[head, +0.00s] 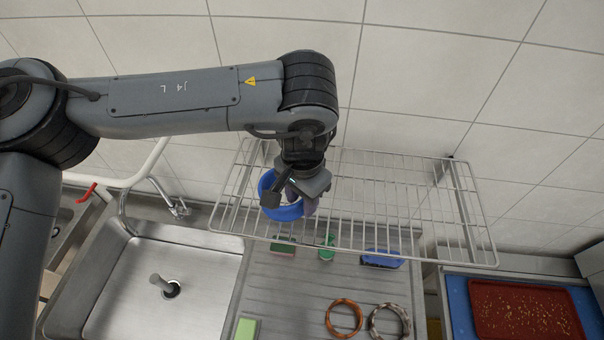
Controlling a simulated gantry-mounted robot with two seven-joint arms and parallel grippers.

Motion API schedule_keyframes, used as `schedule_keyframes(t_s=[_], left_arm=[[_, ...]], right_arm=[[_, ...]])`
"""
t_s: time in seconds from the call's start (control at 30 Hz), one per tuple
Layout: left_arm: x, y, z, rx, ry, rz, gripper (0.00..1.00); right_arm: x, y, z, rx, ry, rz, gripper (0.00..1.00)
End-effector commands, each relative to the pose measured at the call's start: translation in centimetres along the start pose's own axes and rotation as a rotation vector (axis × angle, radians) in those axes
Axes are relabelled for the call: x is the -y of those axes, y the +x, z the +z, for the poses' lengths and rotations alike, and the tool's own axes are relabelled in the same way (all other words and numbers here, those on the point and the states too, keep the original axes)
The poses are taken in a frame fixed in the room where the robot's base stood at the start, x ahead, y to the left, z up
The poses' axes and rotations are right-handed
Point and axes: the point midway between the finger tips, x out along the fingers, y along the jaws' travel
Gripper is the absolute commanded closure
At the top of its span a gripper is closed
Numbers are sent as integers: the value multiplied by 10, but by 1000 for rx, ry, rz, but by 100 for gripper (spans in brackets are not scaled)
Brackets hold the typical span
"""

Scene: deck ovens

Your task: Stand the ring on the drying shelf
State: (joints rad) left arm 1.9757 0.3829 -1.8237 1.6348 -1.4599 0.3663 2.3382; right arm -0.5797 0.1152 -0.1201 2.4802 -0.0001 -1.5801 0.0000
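A blue ring (289,212) is at my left gripper (291,197), over the left part of the wire drying shelf (375,228). The gripper points down and its fingers overlap the ring's upper side; it appears shut on the ring. The gripper hides part of the ring. From this steep view I cannot tell whether the ring touches the shelf wires. My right gripper is not in view.
Below the shelf, the drainboard (290,295) holds a brown ring (344,303), a marbled ring (373,318), a sponge (283,247), a green bottle (327,247) and a blue brush (382,259). A sink (200,265) is left; a red tray (525,312) is right. The shelf's right part is bare.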

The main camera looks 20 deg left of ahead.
Motion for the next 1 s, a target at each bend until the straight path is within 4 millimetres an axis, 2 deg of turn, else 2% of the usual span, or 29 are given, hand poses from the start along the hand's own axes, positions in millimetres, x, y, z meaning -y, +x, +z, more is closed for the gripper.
schedule_keyframes(t_s=[0.4,0.6,0.8,1.0], left_arm=[[0,-70,-1,-4,0,-5,62],[0,-97,-1,-2,0,-4,62],[0,-109,0,0,0,-1,62],[0,-110,0,1,0,0,62]], right_arm=[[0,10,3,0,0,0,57],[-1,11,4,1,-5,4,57],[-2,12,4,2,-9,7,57],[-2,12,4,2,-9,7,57]])
